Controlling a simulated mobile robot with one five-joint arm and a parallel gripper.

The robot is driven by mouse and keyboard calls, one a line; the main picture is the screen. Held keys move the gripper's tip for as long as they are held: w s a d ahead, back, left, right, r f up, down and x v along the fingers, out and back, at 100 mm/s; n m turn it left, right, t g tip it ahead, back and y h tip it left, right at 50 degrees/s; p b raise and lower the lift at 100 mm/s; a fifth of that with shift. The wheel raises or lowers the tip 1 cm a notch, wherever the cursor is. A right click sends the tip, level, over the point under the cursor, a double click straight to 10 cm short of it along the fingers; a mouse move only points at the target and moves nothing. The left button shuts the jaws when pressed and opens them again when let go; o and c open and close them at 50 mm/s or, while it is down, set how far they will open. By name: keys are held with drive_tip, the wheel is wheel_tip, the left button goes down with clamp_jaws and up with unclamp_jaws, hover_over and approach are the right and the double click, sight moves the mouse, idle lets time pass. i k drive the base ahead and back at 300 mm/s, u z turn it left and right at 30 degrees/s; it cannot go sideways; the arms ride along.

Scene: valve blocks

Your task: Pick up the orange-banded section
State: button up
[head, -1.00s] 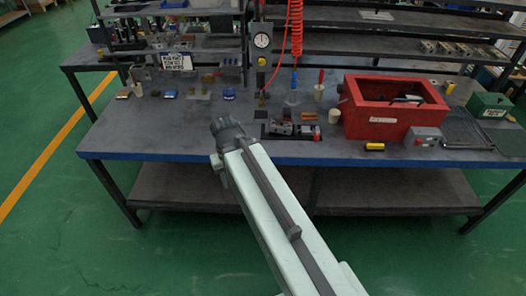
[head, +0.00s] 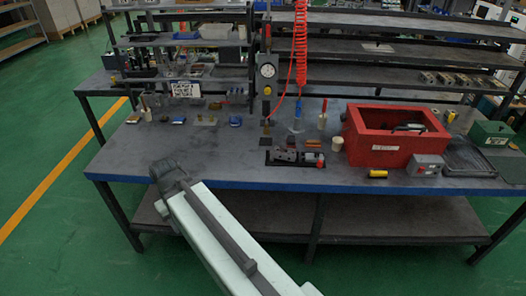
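My gripper (head: 166,168) is the dark end of my pale arm, at the left part of the bench's front edge in the head view. Its fingers are too small and turned away to tell whether they are open or shut. Several small blocks (head: 206,121) stand in a row at the back left of the bench, beyond my gripper and apart from it. I cannot tell for certain which one has an orange band. A grey valve assembly with a red end (head: 312,159) sits on a black base at the bench's middle.
The dark bench (head: 400,190) has a blue front edge. A red bin (head: 375,150) stands at the right, with a grey box (head: 427,166) and a yellow cylinder (head: 377,174) in front. A gauge stand (head: 267,75) rises at the back. The front left of the bench top is clear.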

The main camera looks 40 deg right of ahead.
sight(287, 153)
drive_tip(key=u, duration=0.5)
drive_tip(key=i, duration=1.95)
drive_tip(key=z, duration=0.75)
drive_tip(key=k, duration=0.9)
drive_tip(key=z, duration=0.2)
drive_tip(key=i, duration=0.9)
drive_tip(key=u, duration=0.1)
